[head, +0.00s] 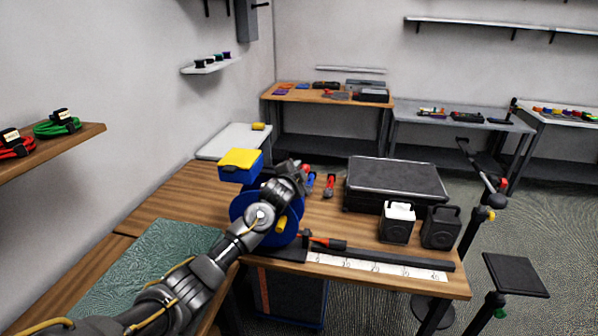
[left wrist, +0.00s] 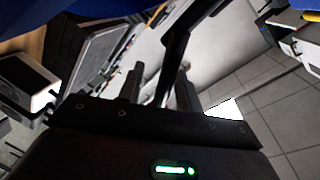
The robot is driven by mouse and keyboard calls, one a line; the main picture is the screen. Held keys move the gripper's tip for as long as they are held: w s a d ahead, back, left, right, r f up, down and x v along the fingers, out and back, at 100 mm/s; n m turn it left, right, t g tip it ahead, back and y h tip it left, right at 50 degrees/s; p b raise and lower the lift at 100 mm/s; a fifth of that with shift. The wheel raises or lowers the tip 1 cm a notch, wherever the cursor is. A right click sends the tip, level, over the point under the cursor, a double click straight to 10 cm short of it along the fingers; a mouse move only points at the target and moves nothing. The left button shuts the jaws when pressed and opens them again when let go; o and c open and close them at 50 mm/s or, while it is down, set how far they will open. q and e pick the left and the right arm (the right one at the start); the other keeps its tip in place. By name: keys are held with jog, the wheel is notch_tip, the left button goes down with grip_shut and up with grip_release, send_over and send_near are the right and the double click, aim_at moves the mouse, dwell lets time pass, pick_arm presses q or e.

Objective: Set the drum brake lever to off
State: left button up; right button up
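The blue drum (head: 237,206) stands on the wooden bench, largely hidden behind my left forearm, with a yellow part at its front. My left gripper (head: 298,172) is over the drum's upper right side. In the left wrist view the fingers (left wrist: 160,88) are apart. A dark bar (left wrist: 178,45) runs down between them; I cannot tell whether they touch it, or whether it is the brake lever. Part of the blue drum (left wrist: 55,12) fills the top left there. The lever's setting cannot be read. My right gripper is not in view.
A blue box with a yellow lid (head: 240,158) sits behind the drum. A black case (head: 397,180) and two small canisters (head: 397,226) stand to the right. The green mat (head: 150,255) is clear.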

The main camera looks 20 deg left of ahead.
pick_arm(q)
jog(key=shift+r, duration=0.1)
jog(key=s+r+p, duration=0.1)
jog(key=s+p, duration=0.8)
jog(key=s, duration=0.1)
jog(key=shift+s+d+r, duration=0.3)
jog(key=shift+s+r, duration=0.05)
